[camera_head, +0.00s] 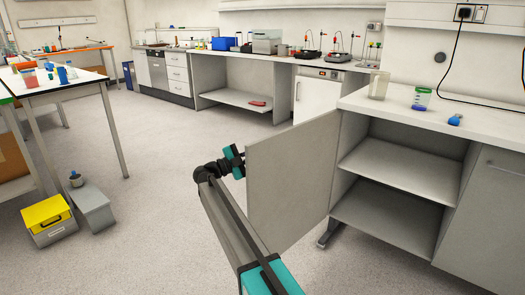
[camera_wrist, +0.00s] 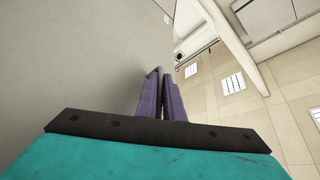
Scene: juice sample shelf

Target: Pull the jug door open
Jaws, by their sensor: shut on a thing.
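The jug door (camera_head: 293,180) is a grey panel swung wide open from the cabinet (camera_head: 345,190) on the right, the one with a clear jug (camera_head: 379,85) on its top. My gripper (camera_head: 236,161) is at the door's free left edge, shut on the door. In the wrist view its purple fingers (camera_wrist: 162,97) are close together beside the grey door face (camera_wrist: 80,60). The exact grip point and any handle are hidden from the head view.
The open cabinet shows an empty middle shelf (camera_head: 395,172). A green-lidded container (camera_head: 421,98) and a small blue item (camera_head: 455,119) stand on the counter. A yellow-lidded box (camera_head: 46,215) and a grey step (camera_head: 92,208) are on the left floor. Floor left of the door is clear.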

